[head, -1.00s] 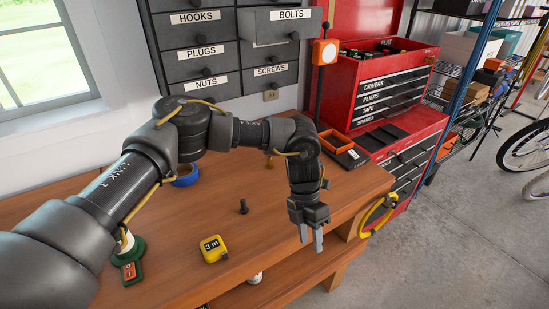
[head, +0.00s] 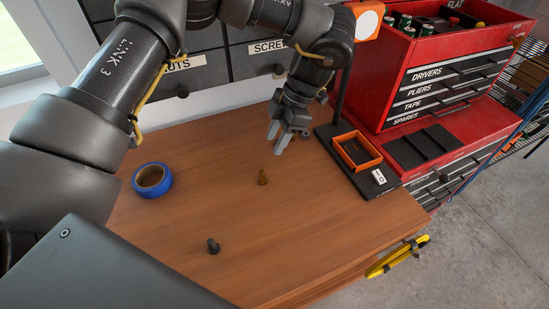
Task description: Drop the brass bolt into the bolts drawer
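A dark bolt (head: 213,246) lies nearer on the bench. The bolts drawer is out of view now; only the nuts (head: 186,66) and screws (head: 265,47) labels show on the cabinet, partly behind my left arm. My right gripper is not in view.
A blue tape roll (head: 152,180) lies at the left on the bench (head: 200,210). A black stand with an orange-rimmed tray (head: 357,151) stands right of the gripper. A red tool chest (head: 440,75) is at the back right. The bench front is mostly clear.

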